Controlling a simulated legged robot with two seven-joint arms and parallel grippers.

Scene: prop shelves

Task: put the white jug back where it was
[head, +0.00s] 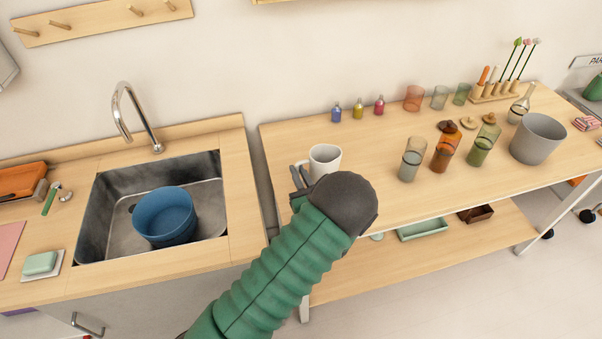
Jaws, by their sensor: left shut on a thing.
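The white jug (325,157) shows at the left end of the wooden table, just beyond my left arm. It looks upright, and its lower part is hidden behind my arm. My left gripper (301,176) is shut on the jug at its left side, where the handle is. My dark wrist hides much of the gripper. I cannot tell whether the jug's base touches the table. My right gripper is not in view.
Small bottles (358,109), coloured glasses (413,98), jars (443,150) and a grey bucket (538,138) stand on the table (375,170). A sink (100,215) holding a blue pot (164,216) is at left. The table around the jug is clear.

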